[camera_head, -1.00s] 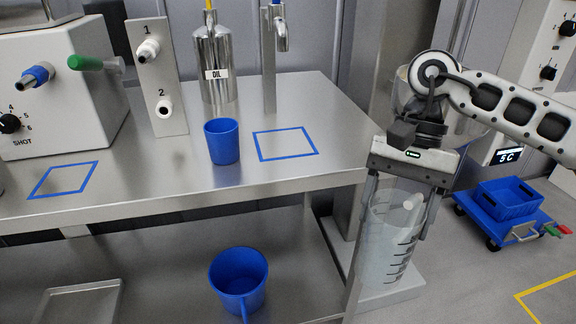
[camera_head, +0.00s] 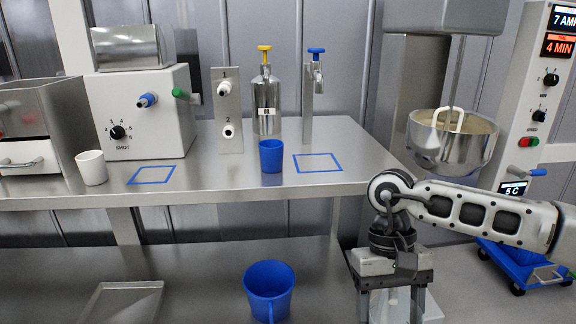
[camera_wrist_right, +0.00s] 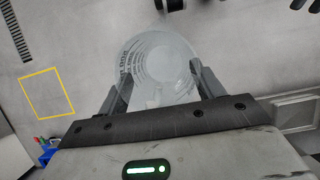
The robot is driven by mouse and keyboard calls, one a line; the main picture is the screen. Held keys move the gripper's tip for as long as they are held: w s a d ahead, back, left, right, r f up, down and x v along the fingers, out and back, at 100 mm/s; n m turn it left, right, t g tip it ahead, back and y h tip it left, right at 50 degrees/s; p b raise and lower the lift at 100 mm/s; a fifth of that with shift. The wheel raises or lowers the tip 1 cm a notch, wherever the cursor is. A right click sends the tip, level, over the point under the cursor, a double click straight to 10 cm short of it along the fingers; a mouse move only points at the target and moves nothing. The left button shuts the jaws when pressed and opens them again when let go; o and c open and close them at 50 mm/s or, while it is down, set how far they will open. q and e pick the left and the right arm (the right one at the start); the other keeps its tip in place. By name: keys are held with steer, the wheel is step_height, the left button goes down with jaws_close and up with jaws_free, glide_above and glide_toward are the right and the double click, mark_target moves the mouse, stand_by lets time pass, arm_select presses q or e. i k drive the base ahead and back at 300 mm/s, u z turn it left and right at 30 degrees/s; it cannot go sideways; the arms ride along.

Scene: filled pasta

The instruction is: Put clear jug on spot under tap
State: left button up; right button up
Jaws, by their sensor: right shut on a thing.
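The clear jug (camera_wrist_right: 160,65) is between the fingers of my right gripper (camera_wrist_right: 160,88) in the right wrist view, with grey markings on its wall. In the head view the jug (camera_head: 390,306) shows only partly, below my right gripper (camera_head: 391,300), at the lower right beside the table. The gripper is shut on the jug. The tap (camera_head: 314,75) with a blue handle stands at the back of the table. A blue square outline, the spot (camera_head: 318,170), lies on the tabletop under the tap and is empty. My left gripper is not in view.
A small blue cup (camera_head: 271,156) stands left of the spot. A steel oil bottle (camera_head: 266,105) is behind it. A blue jug (camera_head: 269,291) stands on the lower shelf. A mixer bowl (camera_head: 452,140) is right of the table, above my right arm.

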mark_target(314, 166)
steer(key=u, duration=1.45)
steer(key=i, duration=0.95)
steer(key=z, duration=1.8)
